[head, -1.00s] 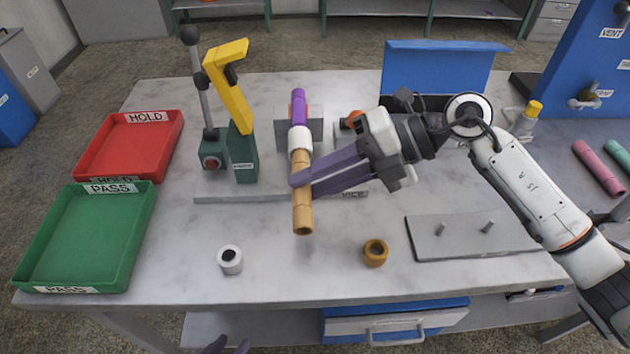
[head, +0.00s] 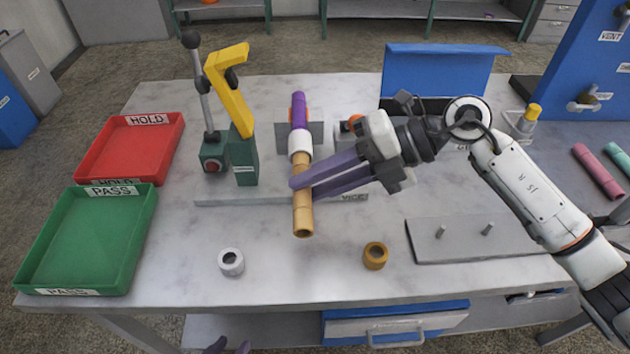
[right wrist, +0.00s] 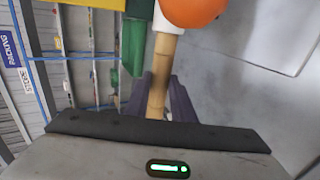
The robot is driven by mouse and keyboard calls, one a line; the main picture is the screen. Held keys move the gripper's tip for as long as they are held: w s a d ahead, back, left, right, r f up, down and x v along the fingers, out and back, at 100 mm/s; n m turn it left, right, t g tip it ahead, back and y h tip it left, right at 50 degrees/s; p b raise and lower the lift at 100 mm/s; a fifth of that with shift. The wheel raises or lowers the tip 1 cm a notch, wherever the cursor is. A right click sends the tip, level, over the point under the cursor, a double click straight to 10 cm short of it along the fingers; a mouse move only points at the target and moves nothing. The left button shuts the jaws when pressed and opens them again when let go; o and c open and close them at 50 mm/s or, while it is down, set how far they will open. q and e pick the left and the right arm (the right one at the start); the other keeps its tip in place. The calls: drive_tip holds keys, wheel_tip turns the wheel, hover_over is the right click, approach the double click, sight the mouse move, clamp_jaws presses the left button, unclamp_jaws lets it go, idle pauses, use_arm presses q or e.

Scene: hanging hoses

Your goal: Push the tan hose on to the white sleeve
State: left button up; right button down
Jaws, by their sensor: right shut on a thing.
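The tan hose (head: 303,218) is a segmented tube lying in line with the white sleeve (head: 300,144). My right gripper (head: 302,184) is shut around the tan hose near its middle, with its purple fingers coming in from the right. The hose's far end meets the near end of the white sleeve; I cannot tell how far it goes in. In the right wrist view the tan hose (right wrist: 161,72) runs up to the white sleeve (right wrist: 170,24). A purple hose (head: 298,108) extends beyond the sleeve, at the vice. My left gripper (head: 228,347) shows only its fingertips, apart and empty, at the bottom edge.
A green stand with a yellow arm (head: 230,95) rises left of the sleeve. A white ring (head: 231,262) and an orange-brown ring (head: 375,255) sit near the front edge. A grey plate with pegs (head: 470,240) lies at right; red (head: 125,148) and green (head: 85,245) trays stand at left.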

drive_tip(key=shift+w+r, duration=0.1)
drive_tip(key=shift+w, duration=0.85)
idle(0.7)
drive_tip(key=c, duration=1.4)
unclamp_jaws()
drive_tip(key=shift+c, duration=0.2)
drive_tip(key=b+v, duration=0.1)
drive_tip(key=v, duration=0.9)
drive_tip(key=shift+d, duration=0.15)
